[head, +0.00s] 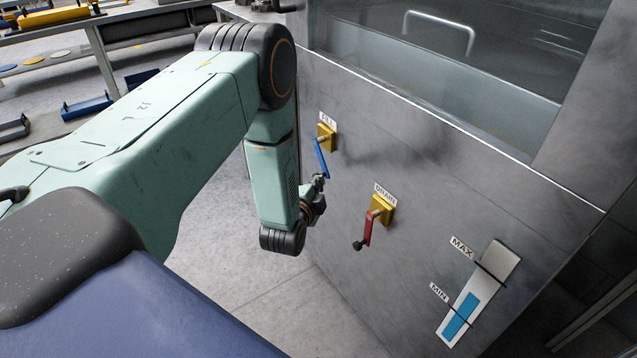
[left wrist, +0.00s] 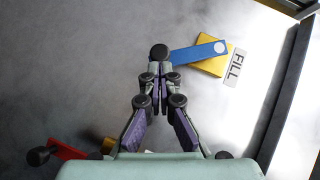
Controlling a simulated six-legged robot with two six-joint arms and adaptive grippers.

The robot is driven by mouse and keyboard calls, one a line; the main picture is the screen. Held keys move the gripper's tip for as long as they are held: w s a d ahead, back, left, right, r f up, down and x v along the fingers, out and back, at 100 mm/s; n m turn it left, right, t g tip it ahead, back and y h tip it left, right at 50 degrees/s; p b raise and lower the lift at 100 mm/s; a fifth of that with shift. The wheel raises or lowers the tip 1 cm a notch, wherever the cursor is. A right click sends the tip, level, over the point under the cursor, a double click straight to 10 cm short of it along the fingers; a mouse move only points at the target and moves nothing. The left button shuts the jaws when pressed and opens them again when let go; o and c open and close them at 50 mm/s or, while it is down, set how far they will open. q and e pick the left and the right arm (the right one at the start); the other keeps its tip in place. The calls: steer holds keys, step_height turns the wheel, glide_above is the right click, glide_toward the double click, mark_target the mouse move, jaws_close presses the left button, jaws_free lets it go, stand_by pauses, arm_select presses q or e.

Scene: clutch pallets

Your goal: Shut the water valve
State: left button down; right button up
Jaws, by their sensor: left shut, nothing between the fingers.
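The FILL valve has a blue lever (head: 321,158) on a yellow mount (head: 327,135) on the grey panel. The lever hangs down from the mount. In the left wrist view the blue lever (left wrist: 198,52) ends in a dark round knob (left wrist: 158,52). My left gripper (head: 319,181) is at the lever's lower end. In the left wrist view its closed fingertips (left wrist: 159,70) are right at the knob, with nothing between them. Whether they touch it I cannot tell. My right gripper is not in view.
A DRAIN valve with a red lever (head: 368,229) sits to the lower right of the FILL valve. A level gauge (head: 470,300) marked MIN and MAX shows a blue column ending below MAX. A glass-fronted tank (head: 450,60) is above. Floor is open below my arm.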

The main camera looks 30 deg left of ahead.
arm_select(q)
steer(key=a+f+m+t+b, duration=0.1)
steer(key=w+a+f+m+t+y, duration=0.1)
steer(key=a+f+m+t+b, duration=0.1)
steer(key=a, duration=0.1)
steer(key=shift+w+f+m+y+b, duration=0.25)
steer(key=shift+w+m+y+b, duration=0.05)
steer(key=shift+w+m, duration=0.1)
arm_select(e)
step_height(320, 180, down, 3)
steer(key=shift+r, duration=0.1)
arm_select(q)
steer(key=shift+f, duration=0.1)
stand_by(0.5)
